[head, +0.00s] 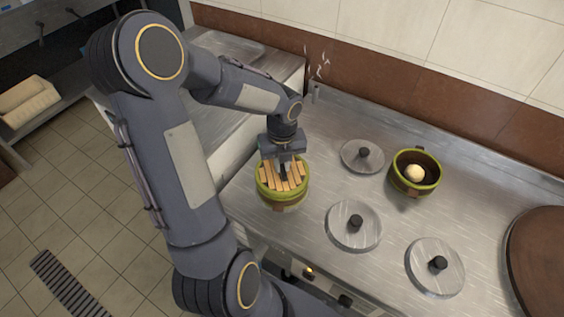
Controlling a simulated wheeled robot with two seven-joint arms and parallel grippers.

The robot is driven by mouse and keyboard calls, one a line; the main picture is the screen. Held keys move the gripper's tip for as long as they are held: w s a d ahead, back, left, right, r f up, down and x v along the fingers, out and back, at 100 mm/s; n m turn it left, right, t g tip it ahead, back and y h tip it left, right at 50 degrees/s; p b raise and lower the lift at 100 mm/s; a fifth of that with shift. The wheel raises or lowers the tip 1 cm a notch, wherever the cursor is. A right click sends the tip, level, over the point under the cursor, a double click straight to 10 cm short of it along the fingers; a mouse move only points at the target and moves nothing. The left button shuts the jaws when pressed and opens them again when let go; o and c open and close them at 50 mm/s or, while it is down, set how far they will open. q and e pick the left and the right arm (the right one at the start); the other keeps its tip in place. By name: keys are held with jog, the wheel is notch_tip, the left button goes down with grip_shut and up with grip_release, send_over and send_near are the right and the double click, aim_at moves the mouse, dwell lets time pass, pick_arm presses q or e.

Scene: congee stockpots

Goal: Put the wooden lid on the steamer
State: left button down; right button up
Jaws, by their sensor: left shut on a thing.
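My left gripper (285,163) points down over a round, slatted pale-wood lid (272,186) and is shut on its dark handle. The lid shows inside the green rim of a round vessel (283,205) on the left part of the steel counter. I cannot tell whether the lid rests on it or hangs just above it. A similar green-rimmed round steamer (430,186) stands open at the right, with a pale round bun (414,173) inside. My right gripper is not in view.
Steel lids with black knobs lie on the counter (310,130): one at the back (351,153), one in the middle (340,232), one at the front right (425,277). A large brown round cover (545,265) is at the right edge. A tiled wall (400,35) bounds the back.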

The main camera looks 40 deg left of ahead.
aim_at(282, 166)
pick_arm(q)
jog(key=shift+f, duration=0.4)
jog(key=c, duration=1.7)
grip_release()
jog(key=shift+c, duration=0.2)
notch_tip(282, 166, up, 11)
jog(key=p, duration=1)
